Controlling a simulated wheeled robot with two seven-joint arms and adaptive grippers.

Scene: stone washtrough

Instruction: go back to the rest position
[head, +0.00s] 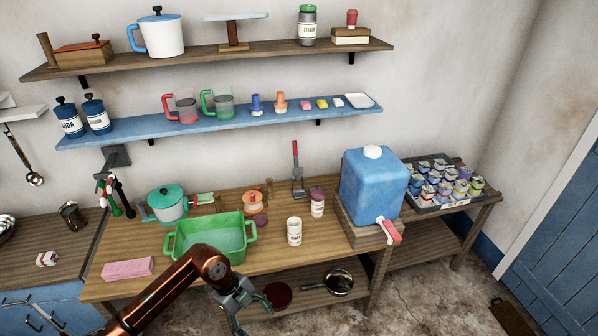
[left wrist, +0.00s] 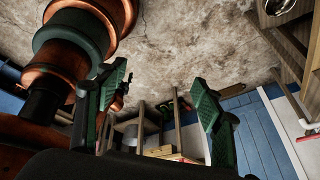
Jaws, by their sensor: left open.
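My left gripper (head: 250,302) hangs in front of the wooden table's (head: 345,240) front edge, at the lower middle of the head view. Its arm comes in from the bottom left. In the left wrist view its two green-padded fingers (left wrist: 160,110) stand wide apart with nothing between them. The gripper is apart from the green basin (head: 183,246), which stands on the table behind the arm. My right gripper does not show in the head view.
A blue water tank (head: 375,188) with a red-handled tap stands at the table's right. A pink block (head: 128,268) lies at the front left. A pan (head: 339,282) sits on the lower shelf. The floor (head: 425,295) at the right is mostly clear.

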